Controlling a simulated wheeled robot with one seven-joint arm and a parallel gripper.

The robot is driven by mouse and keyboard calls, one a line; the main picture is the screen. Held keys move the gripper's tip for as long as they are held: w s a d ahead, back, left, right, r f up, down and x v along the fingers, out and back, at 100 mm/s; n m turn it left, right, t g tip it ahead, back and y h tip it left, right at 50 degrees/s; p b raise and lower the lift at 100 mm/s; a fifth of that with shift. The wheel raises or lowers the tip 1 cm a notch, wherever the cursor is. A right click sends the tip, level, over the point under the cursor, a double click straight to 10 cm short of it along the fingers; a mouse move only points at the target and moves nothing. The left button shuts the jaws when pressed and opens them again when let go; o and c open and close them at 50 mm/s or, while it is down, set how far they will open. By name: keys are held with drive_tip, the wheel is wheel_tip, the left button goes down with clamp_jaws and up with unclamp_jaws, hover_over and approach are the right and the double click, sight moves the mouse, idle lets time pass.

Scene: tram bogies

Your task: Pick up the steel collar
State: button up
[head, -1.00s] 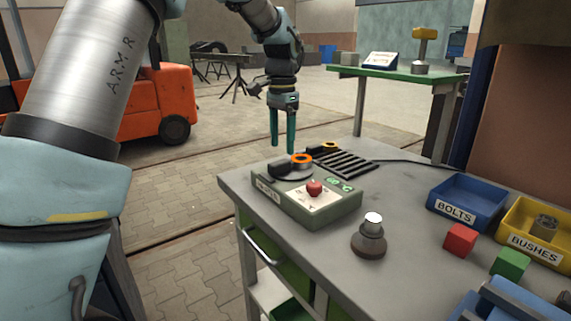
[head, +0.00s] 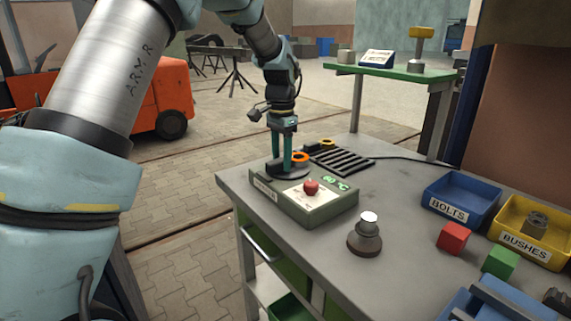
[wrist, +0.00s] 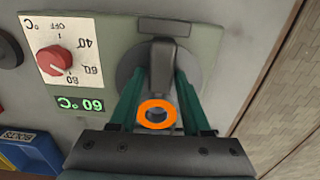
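My gripper (head: 287,166) points down at the grey heater box (head: 310,207), fingers apart. In the wrist view its fingers (wrist: 165,88) stand on either side of a dark piece on a round plate (wrist: 135,66). I cannot tell whether they touch it. An orange ring (wrist: 157,114) shows between the fingers; it also shows in the head view (head: 299,157). No plain steel collar stands out on the plate. A silver-topped round piece (head: 369,218) on a dark base stands on the bench right of the box.
The box display (wrist: 80,104) reads 60 °C, near a red knob (wrist: 54,61). A dark rack (head: 346,160) lies behind. A blue bolts bin (head: 460,206), yellow bushes bin (head: 525,239), red block (head: 453,238) and green block (head: 500,262) stand right. A green shelf (head: 395,73) stands behind.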

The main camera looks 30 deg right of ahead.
sight(281, 159)
clamp_jaws()
idle(0.6)
wheel_tip(281, 159, up, 10)
drive_tip(key=b, duration=0.2)
